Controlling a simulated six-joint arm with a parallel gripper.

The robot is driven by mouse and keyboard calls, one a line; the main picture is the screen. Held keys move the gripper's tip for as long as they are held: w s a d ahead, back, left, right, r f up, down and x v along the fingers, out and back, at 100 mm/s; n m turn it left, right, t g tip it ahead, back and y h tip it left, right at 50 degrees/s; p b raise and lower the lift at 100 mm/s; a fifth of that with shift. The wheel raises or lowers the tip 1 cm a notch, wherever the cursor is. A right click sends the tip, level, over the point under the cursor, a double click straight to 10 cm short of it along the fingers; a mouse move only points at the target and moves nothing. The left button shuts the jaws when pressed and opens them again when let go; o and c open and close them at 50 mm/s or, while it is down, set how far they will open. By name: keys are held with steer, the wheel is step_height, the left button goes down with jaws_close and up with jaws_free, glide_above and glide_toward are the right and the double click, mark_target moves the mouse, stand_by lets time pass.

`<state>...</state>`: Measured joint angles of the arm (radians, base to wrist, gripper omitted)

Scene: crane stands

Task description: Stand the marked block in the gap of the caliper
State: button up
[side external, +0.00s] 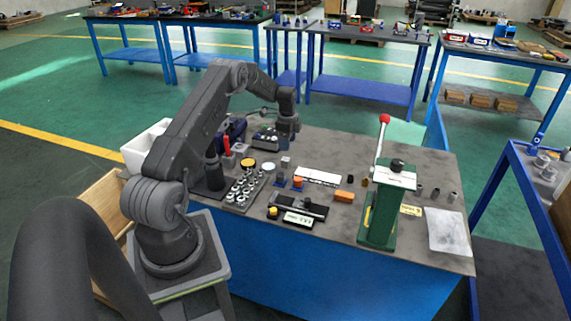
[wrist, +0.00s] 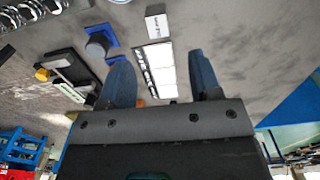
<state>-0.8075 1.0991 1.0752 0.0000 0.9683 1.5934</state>
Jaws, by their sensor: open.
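A small grey-white block with dark marking on its face (wrist: 156,23) stands beyond my fingertips in the wrist view. It appears to be the small grey cube (side external: 285,161) in the side view. The dark caliper-like tool (wrist: 76,68) with a yellow knob lies left of my fingers. In the side view it (side external: 308,207) lies near the bench's front edge, and I cannot make out its gap. My gripper (wrist: 162,78) is open, with two blue-grey fingers wide apart and no object held between them. In the side view its fingers are not clear.
A white segmented strip (side external: 318,176) and an orange block (side external: 343,196) lie mid-bench. A green press with a red-knobbed lever (side external: 380,205) stands to the right. A rack of metal parts (side external: 244,188) and a blue-based grey cylinder (wrist: 97,43) are nearby.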

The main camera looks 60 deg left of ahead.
mark_target(286, 159)
steer(key=f, duration=0.8)
steer(key=shift+s+a+f, duration=0.1)
steer(key=shift+s+f, duration=0.1)
steer(key=shift+f, duration=0.05)
jaws_close()
